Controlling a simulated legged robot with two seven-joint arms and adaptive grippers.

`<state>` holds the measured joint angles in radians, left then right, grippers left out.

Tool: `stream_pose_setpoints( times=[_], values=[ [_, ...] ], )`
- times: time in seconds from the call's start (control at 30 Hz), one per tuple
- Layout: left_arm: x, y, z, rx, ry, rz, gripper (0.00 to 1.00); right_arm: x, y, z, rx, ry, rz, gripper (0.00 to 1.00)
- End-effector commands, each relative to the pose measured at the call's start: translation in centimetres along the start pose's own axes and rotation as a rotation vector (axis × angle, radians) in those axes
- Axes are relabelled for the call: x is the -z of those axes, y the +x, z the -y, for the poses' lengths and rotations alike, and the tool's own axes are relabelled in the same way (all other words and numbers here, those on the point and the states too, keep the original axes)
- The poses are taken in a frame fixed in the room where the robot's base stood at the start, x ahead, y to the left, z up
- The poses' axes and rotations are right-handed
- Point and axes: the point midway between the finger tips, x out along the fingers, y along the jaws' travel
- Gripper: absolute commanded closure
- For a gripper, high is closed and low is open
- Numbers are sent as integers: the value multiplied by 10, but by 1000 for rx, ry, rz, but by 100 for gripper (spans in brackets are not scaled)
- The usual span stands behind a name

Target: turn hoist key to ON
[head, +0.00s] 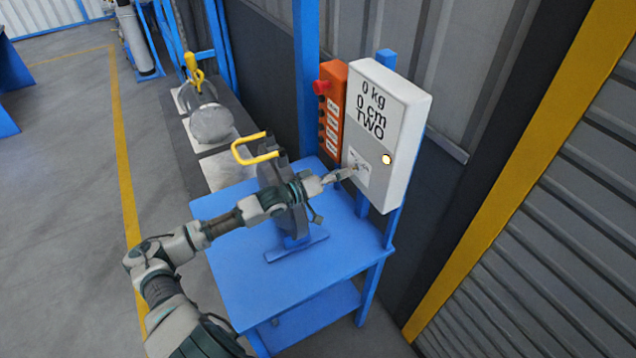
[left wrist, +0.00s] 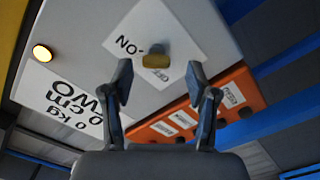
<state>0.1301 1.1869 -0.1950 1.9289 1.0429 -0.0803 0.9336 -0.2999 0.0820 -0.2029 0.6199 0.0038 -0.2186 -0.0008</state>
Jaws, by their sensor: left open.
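The white control box (head: 385,130) stands at the back right of the blue table and reads "0 kg 0 cm TWO". Its white key label (left wrist: 130,48) fills the upper middle of the left wrist view, with upside-down lettering that looks like ON and OFF. The brass-coloured hoist key (left wrist: 157,62) sticks out of this label. My left gripper (head: 350,173) reaches the lower front of the box. In the left wrist view its two fingers (left wrist: 160,82) are apart, one on each side of the key, with visible gaps. In the head view the gripper hides the key. My right gripper is not in view.
An orange button box (head: 331,110) with a red knob (head: 320,87) is beside the white box. A round lamp (head: 386,159) glows on the white box. A dark flanged part (head: 290,215) stands on the blue table (head: 300,290) under my forearm. A yellow handle (head: 255,150) is near it.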

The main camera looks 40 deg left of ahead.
Motion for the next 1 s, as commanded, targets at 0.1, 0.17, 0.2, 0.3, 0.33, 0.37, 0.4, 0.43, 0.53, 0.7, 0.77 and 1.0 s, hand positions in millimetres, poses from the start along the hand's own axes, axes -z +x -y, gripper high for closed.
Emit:
stream_pose_setpoints(
  times=[0.1, 0.17, 0.2, 0.3, 0.33, 0.37, 0.4, 0.43, 0.53, 0.7, 0.77, 1.0],
  values=[
    [-2, -16, 4, 7, -3, 3, 42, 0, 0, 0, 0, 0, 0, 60],
    [-2, -23, 3, 6, -2, 4, 42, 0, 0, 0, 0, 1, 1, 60],
    [-3, -27, 3, 6, -2, 6, 42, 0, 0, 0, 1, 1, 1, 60],
    [-2, -37, 4, 7, -4, 3, 42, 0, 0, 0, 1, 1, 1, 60],
    [-2, -40, 4, 8, -4, 3, 42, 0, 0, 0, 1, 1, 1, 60],
    [-2, -43, 4, 8, -4, 4, 42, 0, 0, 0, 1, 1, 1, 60],
    [-2, -46, 5, 8, -5, 3, 42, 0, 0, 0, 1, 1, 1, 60],
    [-2, -49, 4, 8, -5, 3, 42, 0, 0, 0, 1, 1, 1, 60],
    [-3, -57, 3, 6, -4, 7, 42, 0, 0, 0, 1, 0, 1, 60],
    [-3, -70, 5, 9, -5, 3, 42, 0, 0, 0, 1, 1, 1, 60],
    [-3, -74, 5, 8, -6, 3, 42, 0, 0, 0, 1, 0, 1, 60],
    [-2, -84, 4, 6, -4, 4, 42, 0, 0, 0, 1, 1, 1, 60]
  ],
)
